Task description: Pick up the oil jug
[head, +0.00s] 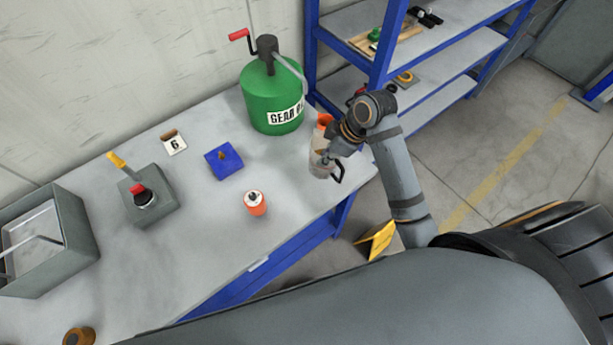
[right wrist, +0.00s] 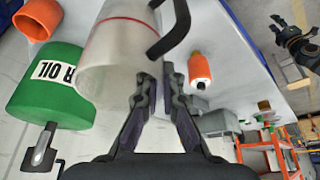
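The oil jug (head: 319,166) is a translucent grey container with an orange spout and a dark handle. It stands upright near the right end of the table. In the right wrist view the jug (right wrist: 112,55) is large and seen upside down, with its black handle close to the fingertips. My right gripper (head: 334,152) is at the jug's handle side, its fingers partly hidden in the head view. In the right wrist view the right gripper (right wrist: 157,75) has a gap between its fingers, with nothing clearly clamped. A small dark arm-like shape there may be my left gripper (right wrist: 281,24); its fingers are unclear.
A large green gear oil can (head: 270,95) stands behind the jug. A blue shelf (head: 440,60) stands to the right.

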